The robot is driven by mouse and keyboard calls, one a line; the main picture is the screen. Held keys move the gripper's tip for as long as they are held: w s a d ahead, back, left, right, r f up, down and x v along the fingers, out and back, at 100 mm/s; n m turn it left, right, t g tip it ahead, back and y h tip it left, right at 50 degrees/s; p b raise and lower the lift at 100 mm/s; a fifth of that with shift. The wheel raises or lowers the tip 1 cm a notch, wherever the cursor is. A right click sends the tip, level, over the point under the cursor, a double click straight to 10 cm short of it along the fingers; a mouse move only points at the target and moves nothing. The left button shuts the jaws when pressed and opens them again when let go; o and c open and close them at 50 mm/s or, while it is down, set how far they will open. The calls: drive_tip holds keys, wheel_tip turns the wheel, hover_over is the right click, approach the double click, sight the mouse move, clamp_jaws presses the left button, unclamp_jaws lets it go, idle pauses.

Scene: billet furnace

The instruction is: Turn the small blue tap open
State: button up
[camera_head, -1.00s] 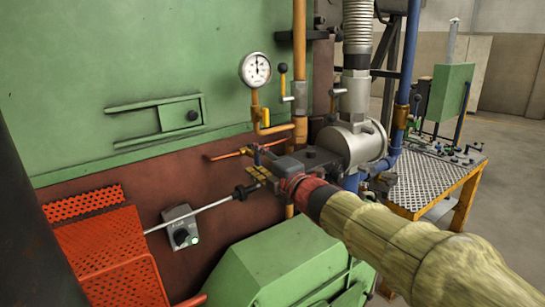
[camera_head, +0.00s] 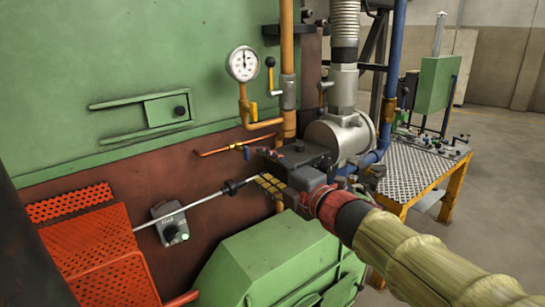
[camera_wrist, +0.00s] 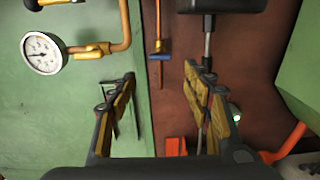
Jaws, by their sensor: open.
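The small blue tap (camera_head: 247,153) sits on a thin orange pipe that runs along the brown-red wall below the gauge. It is small in the head view, just up and left of my gripper (camera_head: 268,184). In the wrist view the blue tap (camera_wrist: 158,46) shows on the pipe beside a brass fitting, at the upper middle. My gripper (camera_wrist: 160,70) is open and empty, with yellow-padded fingers on either side of the pipe's line of sight. The fingers seem short of the tap, not touching it. My wrist partly hides the fingers in the head view.
A gauge (camera_head: 243,63) and a yellow-handled valve (camera_head: 254,110) are above the tap. A grey rod (camera_head: 190,209) passes close to my fingers. A grey switch box (camera_head: 169,223), red perforated guard (camera_head: 95,250) and green housing (camera_head: 265,262) lie lower. A metal-topped table stands right.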

drive_tip(key=shift+v, duration=1.3)
drive_tip(key=s+d+f+m+h, duration=0.35)
drive_tip(key=d+m+h, duration=0.25)
drive_tip(key=d+m, duration=0.35)
drive_tip(key=s+d+f+m+h, duration=0.2)
drive_tip(key=s+d+m+h, duration=0.25)
drive_tip(key=d+m, duration=0.45)
drive_tip(key=s+a+f+m+g, duration=0.2)
drive_tip(key=s+f+g, duration=0.2)
drive_tip(key=s+f, duration=0.4)
drive_tip(key=s+a+f+m+g, duration=0.1)
drive_tip(key=s+f+m+g, duration=0.2)
drive_tip(key=s+f, duration=0.6)
drive_tip(key=shift+s+a+f+m+g, duration=0.2)
drive_tip(key=shift+s+a+m+g, duration=0.15)
drive_tip(key=shift+g, duration=0.65)
